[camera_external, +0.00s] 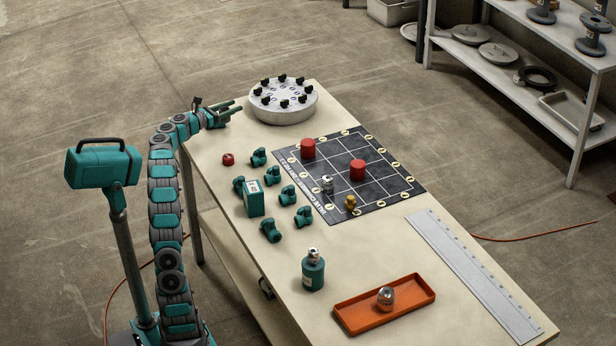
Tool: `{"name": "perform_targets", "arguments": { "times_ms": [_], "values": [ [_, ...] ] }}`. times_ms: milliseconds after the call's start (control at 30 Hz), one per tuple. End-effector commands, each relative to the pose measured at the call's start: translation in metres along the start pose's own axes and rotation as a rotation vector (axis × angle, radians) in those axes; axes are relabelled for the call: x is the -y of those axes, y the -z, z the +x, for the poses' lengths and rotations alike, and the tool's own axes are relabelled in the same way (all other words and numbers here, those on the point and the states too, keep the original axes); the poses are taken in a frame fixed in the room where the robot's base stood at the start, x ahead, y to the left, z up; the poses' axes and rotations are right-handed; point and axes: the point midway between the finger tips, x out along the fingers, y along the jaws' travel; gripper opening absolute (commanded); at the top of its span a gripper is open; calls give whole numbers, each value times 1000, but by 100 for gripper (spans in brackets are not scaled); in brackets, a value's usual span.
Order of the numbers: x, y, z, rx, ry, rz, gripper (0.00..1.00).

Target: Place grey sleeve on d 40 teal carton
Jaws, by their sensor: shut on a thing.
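My gripper (232,112) is over the back left end of the workbench, just left of a round grey disc. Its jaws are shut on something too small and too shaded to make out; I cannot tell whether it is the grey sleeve. A teal carton (255,203) with a white label stands upright among teal pipe fittings (287,195); its lettering is too small to read. My gripper is well behind and above the carton, apart from it. No separate part is clearly a grey sleeve.
The grey disc (284,105) bears several black knobs. A dark gridded board (390,190) holds red cylinders (358,171) and small fittings. A teal bottle (313,275), an orange tray (360,322) with a silvery part (386,298), and a long ruler (470,272) lie nearer the front.

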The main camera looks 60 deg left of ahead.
Motion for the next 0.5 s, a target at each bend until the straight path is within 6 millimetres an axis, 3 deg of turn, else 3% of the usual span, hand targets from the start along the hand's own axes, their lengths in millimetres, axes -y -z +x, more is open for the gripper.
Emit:
{"name": "perform_targets", "arguments": {
  "times_ms": [167, 500],
  "values": [
    [22, -11, -1, -3, 7, 3, 0],
    [125, -49, -15, -12, 44, 4, 0]
  ]
}}
